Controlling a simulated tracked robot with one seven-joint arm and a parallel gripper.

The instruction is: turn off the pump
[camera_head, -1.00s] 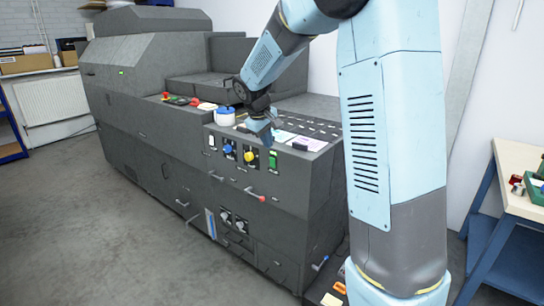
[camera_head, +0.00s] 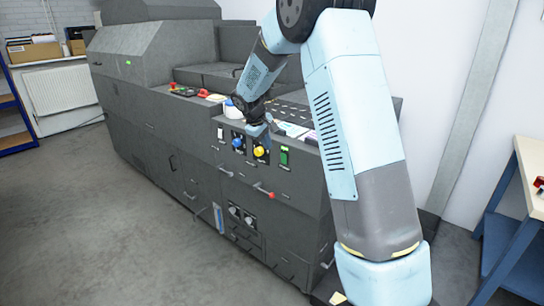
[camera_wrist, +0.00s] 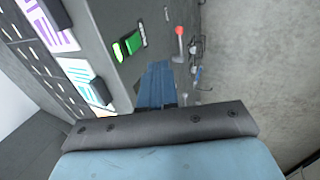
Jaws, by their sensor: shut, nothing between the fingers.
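The dark grey machine (camera_head: 165,135) has a row of controls on its front panel: a white switch (camera_head: 220,133), a blue knob (camera_head: 237,143), a yellow knob (camera_head: 259,151) and a green switch (camera_head: 284,155). I cannot read which one belongs to the pump. My gripper (camera_head: 260,132) is shut and empty, just above the yellow knob in the picture; contact cannot be told. In the wrist view my shut blue fingers (camera_wrist: 156,80) point towards the panel and hide part of it. The green switch (camera_wrist: 127,46) shows there beyond the fingertips, brighter at one end.
A red-tipped lever (camera_head: 264,189) juts from the front below the controls; it also shows in the wrist view (camera_wrist: 180,32). Grey knobs (camera_head: 241,215) sit lower down. A white-and-blue pot (camera_head: 232,108) stands on top. A workbench (camera_head: 527,180) is at right. The left floor is clear.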

